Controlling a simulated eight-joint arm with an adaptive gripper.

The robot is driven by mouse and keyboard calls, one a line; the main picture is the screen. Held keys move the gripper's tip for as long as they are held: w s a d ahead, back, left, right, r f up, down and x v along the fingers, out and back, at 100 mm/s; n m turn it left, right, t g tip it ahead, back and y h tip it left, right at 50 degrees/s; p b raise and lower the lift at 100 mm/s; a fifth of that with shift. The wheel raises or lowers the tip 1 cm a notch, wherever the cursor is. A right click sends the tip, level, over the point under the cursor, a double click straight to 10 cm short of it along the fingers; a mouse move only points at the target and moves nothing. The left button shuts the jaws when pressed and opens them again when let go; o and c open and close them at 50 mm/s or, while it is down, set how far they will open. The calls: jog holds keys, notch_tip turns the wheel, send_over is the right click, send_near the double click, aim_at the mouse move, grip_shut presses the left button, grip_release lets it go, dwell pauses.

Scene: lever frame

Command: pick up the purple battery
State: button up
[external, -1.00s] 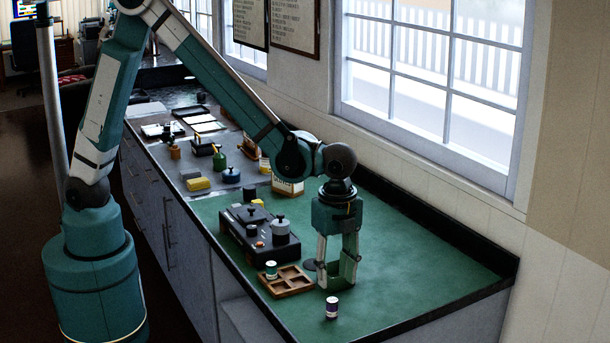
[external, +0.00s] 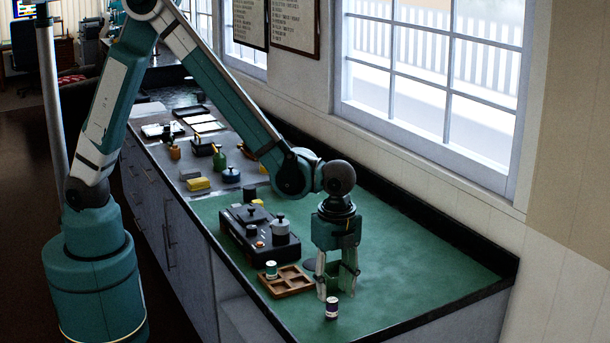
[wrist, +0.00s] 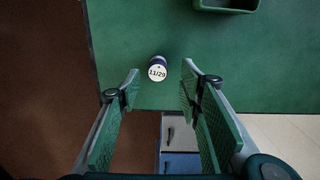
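The purple battery (external: 332,308) stands upright near the front edge of the green counter, a small cylinder with a dark purple band and a white top. In the wrist view the battery (wrist: 158,69) shows its round white end marked "11/29", just beyond and between the two fingertips. My gripper (external: 337,286) points down, just behind and above the battery in the external view. In the wrist view my gripper (wrist: 160,77) is open, with nothing between its pads. A wooden tray (external: 291,291) lies to the left, with a green-and-white battery (external: 271,269) in one compartment.
A green bin (wrist: 224,8) stands at the top of the wrist view; in the external view it is partly behind my fingers. A dark device with knobs (external: 259,235) sits behind the tray. The counter's front edge is close to the battery. The right side of the counter is clear.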

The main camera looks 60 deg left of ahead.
aim_at(332, 300)
jog(key=shift+f, duration=0.15)
jog(key=shift+s+a+f, duration=0.1)
jog(key=shift+f, duration=1.15)
jog(key=shift+s+f, duration=0.1)
jog(key=shift+f, duration=1.15)
jog(key=shift+c, duration=0.5)
jog(key=c, duration=0.9)
